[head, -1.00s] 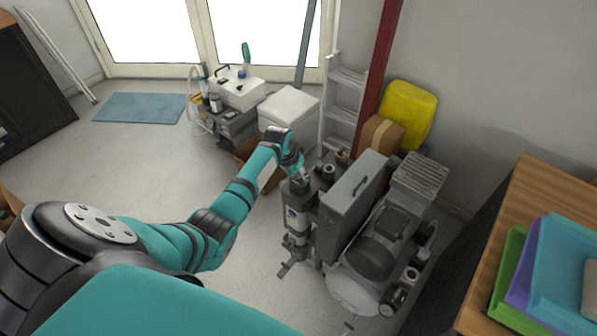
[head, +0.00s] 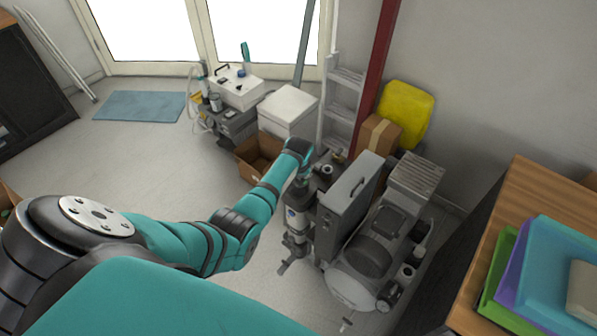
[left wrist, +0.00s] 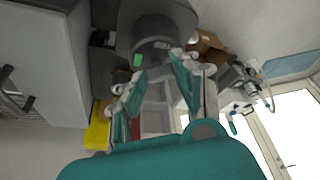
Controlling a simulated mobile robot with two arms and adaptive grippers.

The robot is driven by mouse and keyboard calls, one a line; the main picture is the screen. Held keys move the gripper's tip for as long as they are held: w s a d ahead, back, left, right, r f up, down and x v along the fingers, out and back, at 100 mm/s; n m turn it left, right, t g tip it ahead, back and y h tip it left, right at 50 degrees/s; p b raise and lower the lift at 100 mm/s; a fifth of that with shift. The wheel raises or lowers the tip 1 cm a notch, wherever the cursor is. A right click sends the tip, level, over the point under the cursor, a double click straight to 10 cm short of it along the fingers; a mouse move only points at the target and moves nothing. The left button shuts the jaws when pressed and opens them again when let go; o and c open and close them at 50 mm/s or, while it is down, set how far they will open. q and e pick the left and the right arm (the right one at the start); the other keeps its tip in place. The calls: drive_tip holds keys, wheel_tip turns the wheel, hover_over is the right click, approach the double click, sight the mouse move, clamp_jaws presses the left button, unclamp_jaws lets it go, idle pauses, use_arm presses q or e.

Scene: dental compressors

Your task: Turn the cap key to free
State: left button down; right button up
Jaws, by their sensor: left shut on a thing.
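The dental compressor unit (head: 368,258) stands on the floor right of centre in the head view. At its left side is an upright grey canister (head: 294,222) with a blue label. My left gripper (head: 301,183) points down at the canister's top and hides it. A small green mark (left wrist: 138,60) shows near the cap's edge. The key's turn position cannot be told. My right gripper is out of view.
A grey metal case (head: 350,190) stands close to the right of the canister. An open cardboard box (head: 252,166) and a white box (head: 288,108) lie behind it. A wooden table (head: 545,190) with coloured trays stands at the right.

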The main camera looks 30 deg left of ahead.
use_arm(q)
drive_tip(key=shift+w+d+n+g, duration=0.1)
drive_tip(key=shift+n+g, duration=0.2)
drive_tip(key=shift+n, duration=0.6)
drive_tip(key=shift+f+n+y+b, duration=0.15)
drive_tip(key=shift+n+y+b, duration=0.5)
drive_tip(key=shift+n, duration=0.35)
drive_tip(key=shift+w+n+g+y+b, duration=0.15)
drive_tip(key=shift+n+g+b, duration=0.45)
drive_tip(key=shift+n, duration=0.4)
drive_tip(key=shift+n+g+y+b, duration=0.1)
drive_tip(key=shift+n+g+b, duration=0.3)
drive_tip(key=shift+n+b, duration=0.5)
drive_tip(key=c, duration=1)
unclamp_jaws()
drive_tip(key=shift+o, duration=0.2)
drive_tip(key=shift+d+r, duration=0.1)
drive_tip(key=shift+r, duration=0.15)
drive_tip(key=v, duration=1.1)
drive_tip(key=shift+r, duration=0.3)
